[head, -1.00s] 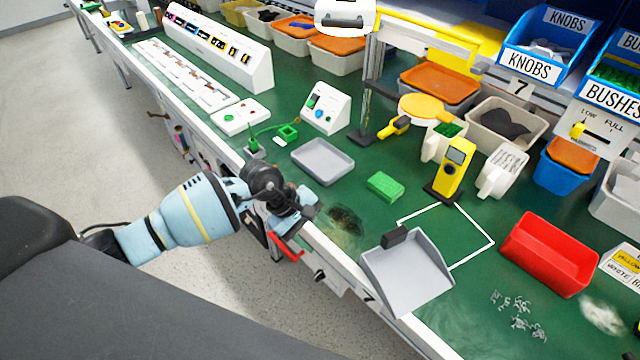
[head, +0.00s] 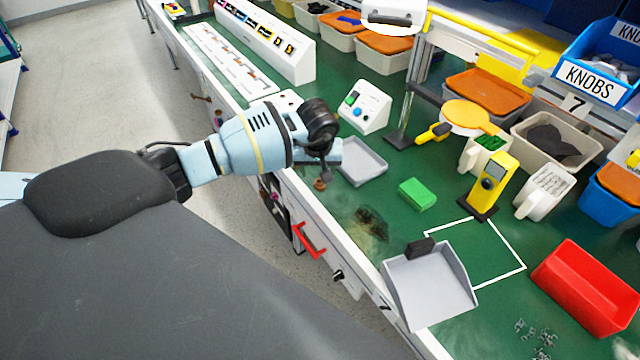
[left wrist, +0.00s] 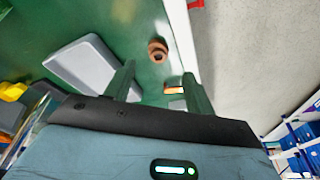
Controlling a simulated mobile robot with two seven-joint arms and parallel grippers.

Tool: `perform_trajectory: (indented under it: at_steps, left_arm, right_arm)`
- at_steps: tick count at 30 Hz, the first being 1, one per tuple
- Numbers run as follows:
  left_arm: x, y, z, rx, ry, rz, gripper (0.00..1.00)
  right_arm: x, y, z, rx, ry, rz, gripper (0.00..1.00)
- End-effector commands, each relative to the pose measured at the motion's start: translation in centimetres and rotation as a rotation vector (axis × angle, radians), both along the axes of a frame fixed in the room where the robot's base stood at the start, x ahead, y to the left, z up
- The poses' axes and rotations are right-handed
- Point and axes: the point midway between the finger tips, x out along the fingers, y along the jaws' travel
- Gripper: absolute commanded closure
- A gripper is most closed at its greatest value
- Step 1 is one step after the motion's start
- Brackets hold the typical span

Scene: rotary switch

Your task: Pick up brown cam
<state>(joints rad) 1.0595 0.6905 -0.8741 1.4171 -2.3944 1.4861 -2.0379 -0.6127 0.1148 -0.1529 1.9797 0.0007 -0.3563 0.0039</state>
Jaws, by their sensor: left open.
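The brown cam (head: 320,184) is a small round brown piece on the green bench top near its front edge, just below my left gripper (head: 328,174) in the head view. In the left wrist view the cam (left wrist: 157,49) shows a dark hole and lies just beyond the fingertips, roughly in line with the gap. My left gripper (left wrist: 158,72) is open, with nothing held between its fingers. A small orange-brown piece (left wrist: 174,89) shows between the fingers, but I cannot tell what it is. My right gripper is not in view.
A shallow grey tray (head: 362,162) lies close beside the left gripper. A green block (head: 417,194), a yellow device (head: 490,185), a grey dustpan-like tray (head: 430,290) and a red bin (head: 585,290) stand farther right. The white bench edge runs just in front of the cam.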

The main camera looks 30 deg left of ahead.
Motion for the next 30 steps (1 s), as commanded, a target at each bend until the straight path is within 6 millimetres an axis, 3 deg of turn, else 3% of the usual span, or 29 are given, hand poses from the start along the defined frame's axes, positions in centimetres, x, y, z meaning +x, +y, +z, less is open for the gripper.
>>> perform_trajectory:
  at_steps: [12, 22, 30]
  left_arm:
    - [0.8, 0.1, -4.5, -0.002, 0.0, 0.001, 0.45]
    - [1.0, 0.2, -5.0, -0.002, -0.002, -0.001, 0.45]
    - [1.0, 0.2, -5.0, -0.002, -0.003, 0.0, 0.81]
  right_arm:
    - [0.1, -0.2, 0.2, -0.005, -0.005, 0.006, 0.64]
    - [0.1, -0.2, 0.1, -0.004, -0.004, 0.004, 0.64]
    - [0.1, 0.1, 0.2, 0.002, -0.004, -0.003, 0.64]
